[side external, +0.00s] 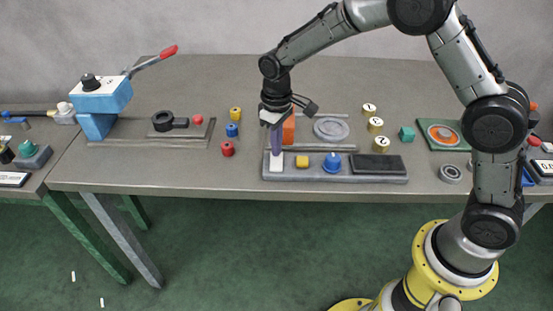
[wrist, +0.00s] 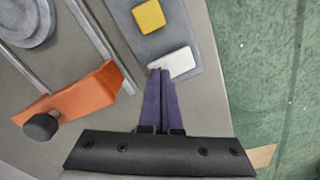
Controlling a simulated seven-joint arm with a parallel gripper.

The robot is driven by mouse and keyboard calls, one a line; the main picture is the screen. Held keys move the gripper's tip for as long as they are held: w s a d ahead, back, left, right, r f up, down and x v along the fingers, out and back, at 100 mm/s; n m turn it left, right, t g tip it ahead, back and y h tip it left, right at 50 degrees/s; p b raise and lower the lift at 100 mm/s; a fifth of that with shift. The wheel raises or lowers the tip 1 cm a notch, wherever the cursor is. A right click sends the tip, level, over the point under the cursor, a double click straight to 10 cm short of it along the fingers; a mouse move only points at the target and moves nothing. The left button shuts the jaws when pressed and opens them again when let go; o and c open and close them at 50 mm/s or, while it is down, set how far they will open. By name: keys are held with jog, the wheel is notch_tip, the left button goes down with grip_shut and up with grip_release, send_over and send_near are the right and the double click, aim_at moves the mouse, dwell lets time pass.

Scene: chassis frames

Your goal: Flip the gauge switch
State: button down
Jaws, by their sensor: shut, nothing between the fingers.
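A grey panel (side external: 310,178) near the table's front edge carries a white rocker-like block (side external: 275,163) at its left end, then a yellow square button, a blue knob and a black display. I cannot tell for certain that the white block is the gauge switch. My gripper (side external: 276,150) points down at the white block, its purple fingers closed together and empty. In the wrist view the fingertips (wrist: 160,71) reach the near edge of the white block (wrist: 173,63). I cannot tell whether they touch it. The yellow button (wrist: 148,16) is just beyond.
An orange block (side external: 289,129) stands right behind my fingers; it also shows in the wrist view (wrist: 75,97). A round grey disc (side external: 331,129) lies beside it. Several brass pieces stand to the right. A blue lever press (side external: 101,97) is at the left.

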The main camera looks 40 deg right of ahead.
jog(key=shift+f, duration=0.25)
jog(key=shift+r, duration=3.55)
jog(key=s+d+r+m+t, duration=0.1)
jog(key=s+d+r+t, duration=0.15)
jog(key=s+r, duration=0.45)
jog(key=s+d+r+t, duration=0.2)
jog(key=s+d+r, duration=0.15)
jog(key=r, duration=0.55)
jog(key=s+f+m, duration=0.1)
jog(key=s+f, duration=0.1)
jog(key=s, duration=0.7)
jog(key=s+d+f+m+t, duration=0.1)
jog(key=s+f, duration=0.2)
jog(key=s, duration=0.6)
jog(key=shift+s+d+f, duration=0.2)
jog(key=shift+s+d, duration=0.05)
jog(key=shift+s, duration=0.05)
